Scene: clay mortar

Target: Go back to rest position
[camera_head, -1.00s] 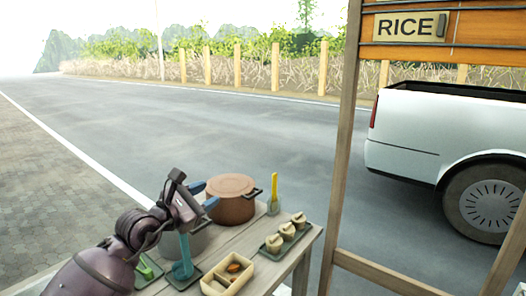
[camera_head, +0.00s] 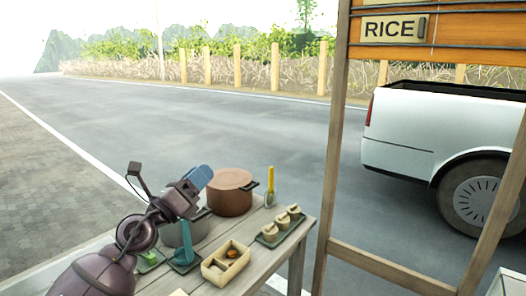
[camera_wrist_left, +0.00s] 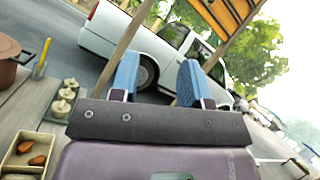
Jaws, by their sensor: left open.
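My left gripper (camera_head: 203,194) is over the far left part of the wooden table, above a grey pot (camera_head: 172,233) and near a brown lidded pot (camera_head: 230,200). In the left wrist view its two blue fingers (camera_wrist_left: 158,78) are apart with nothing between them, facing the white truck and the trees. My left arm comes in from the lower left and covers part of the table. My right gripper is not in view.
The wooden table (camera_head: 287,240) holds a teal stand (camera_head: 184,257), a divided box (camera_head: 211,271) with brown pieces, a tray with three small jars (camera_head: 281,224) and a yellow-handled tool (camera_head: 270,187). A wooden post (camera_head: 330,150) rises right of the table.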

